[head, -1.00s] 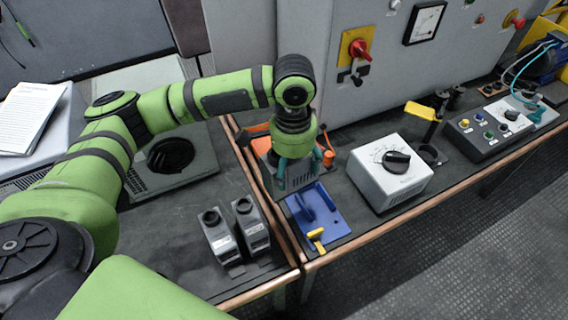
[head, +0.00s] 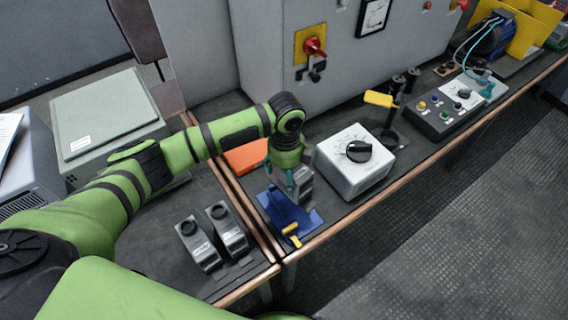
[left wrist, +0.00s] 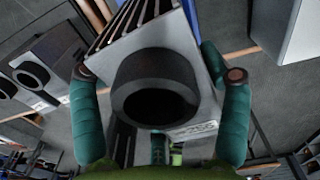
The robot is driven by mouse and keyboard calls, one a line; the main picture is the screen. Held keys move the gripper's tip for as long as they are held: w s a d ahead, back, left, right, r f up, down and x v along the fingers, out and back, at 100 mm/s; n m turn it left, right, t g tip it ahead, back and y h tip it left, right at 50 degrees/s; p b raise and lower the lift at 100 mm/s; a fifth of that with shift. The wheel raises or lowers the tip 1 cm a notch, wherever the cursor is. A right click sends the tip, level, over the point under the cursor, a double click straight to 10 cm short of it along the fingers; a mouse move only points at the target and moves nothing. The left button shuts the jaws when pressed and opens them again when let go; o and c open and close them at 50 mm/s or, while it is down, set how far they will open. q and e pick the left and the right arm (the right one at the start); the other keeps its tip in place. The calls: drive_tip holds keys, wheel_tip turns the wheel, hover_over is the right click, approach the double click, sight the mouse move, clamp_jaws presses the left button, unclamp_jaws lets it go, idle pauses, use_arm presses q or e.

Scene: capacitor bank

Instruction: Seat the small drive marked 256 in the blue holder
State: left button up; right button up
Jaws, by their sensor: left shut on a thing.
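A small grey drive (head: 304,184) is held in my left gripper (head: 291,186). The left wrist view shows this drive (left wrist: 185,45) between the two teal fingers, with its round black knob facing the camera and a label, partly blurred, that looks like 256. The blue holder (head: 272,204) lies near the table's front edge, with a yellow lever (head: 291,232) at its front. The gripper and drive are over the holder and hide part of it; I cannot tell whether the drive touches it. My right gripper is not in view.
Two similar grey drives (head: 197,245) (head: 229,231) stand left of the holder, across the table seam. A white box with a black dial (head: 350,180) stands close on the right. An orange tray (head: 245,158) lies behind. A grey cabinet (head: 270,60) closes the back.

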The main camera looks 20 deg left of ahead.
use_arm(q)
drive_tip(key=shift+w+f+m, duration=0.1)
drive_tip(key=shift+f+m, duration=0.35)
drive_tip(key=shift+m, duration=0.35)
wheel_tip(320, 180, down, 5)
drive_tip(key=b, duration=0.5)
drive_tip(key=shift+f, duration=0.1)
drive_tip(key=shift+f+b, duration=0.7)
drive_tip(key=shift+f, duration=0.75)
idle(0.3)
drive_tip(key=o, duration=1.7)
